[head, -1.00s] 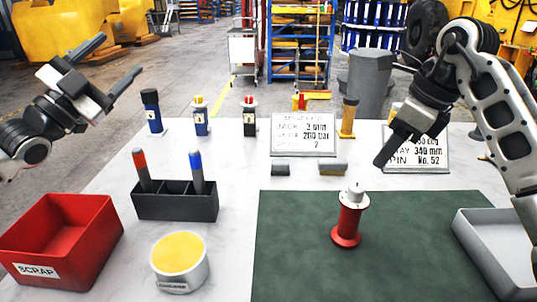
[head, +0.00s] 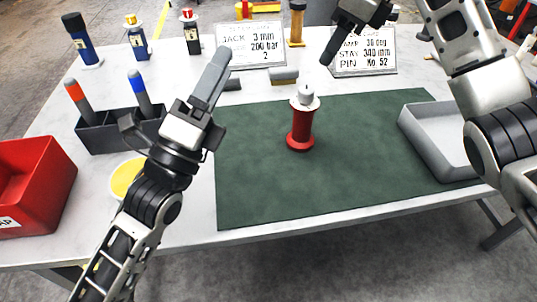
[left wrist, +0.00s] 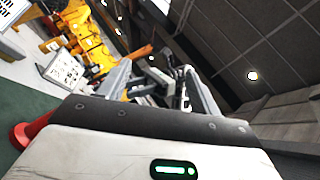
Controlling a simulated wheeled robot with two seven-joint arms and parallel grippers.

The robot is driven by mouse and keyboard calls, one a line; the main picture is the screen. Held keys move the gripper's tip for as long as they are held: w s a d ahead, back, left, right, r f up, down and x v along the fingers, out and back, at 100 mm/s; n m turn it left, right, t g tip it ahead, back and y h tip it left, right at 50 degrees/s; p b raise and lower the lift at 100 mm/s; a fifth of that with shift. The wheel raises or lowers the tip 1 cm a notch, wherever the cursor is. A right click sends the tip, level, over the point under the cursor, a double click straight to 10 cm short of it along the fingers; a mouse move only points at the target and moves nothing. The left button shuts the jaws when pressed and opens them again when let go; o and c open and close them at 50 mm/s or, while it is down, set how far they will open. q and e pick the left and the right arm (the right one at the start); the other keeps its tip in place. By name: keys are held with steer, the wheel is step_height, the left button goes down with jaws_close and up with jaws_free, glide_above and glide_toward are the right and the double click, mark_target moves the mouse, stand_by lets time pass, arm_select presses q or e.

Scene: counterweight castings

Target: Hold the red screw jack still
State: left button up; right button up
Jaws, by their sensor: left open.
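The red screw jack (head: 300,128), with a white top, stands upright on the green mat (head: 260,190) in the head view. A red part at the left edge of the left wrist view (left wrist: 32,128) looks like the same jack, mostly cut off. My left gripper (head: 174,90) is open and empty, left of the jack and apart from it. Its spread fingers also show in the left wrist view (left wrist: 160,82). My right gripper (head: 338,42) hangs above and behind the jack, apart from it; its finger opening cannot be made out.
A grey tray (head: 425,145) lies right of the jack. A dark holder with two pens (head: 100,138), a yellow-topped round tin (head: 122,180) and a red scrap bin (head: 50,180) are at left. Signs (head: 250,45) and several small jacks stand behind. The mat's front is clear.

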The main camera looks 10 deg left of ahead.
arm_select(q)
steer(key=w+d+f+m+g, duration=0.1)
steer(key=d+f+m+g, duration=0.1)
steer(key=d+f+m, duration=0.35)
steer(key=m+g+y, duration=0.3)
steer(key=m+g, duration=0.1)
steer(key=m, duration=0.3)
glide_toward(307, 113)
steer(key=shift+n, duration=0.25)
steer(key=a+f, duration=0.2)
steer(key=f, duration=0.1)
steer(key=shift+s+a+f, duration=0.2)
steer(key=shift+s+f, duration=0.05)
steer(key=shift+w+f, duration=0.15)
steer(key=x, duration=1.5)
steer(key=shift+w+d, duration=0.15)
steer(key=shift+d, duration=0.2)
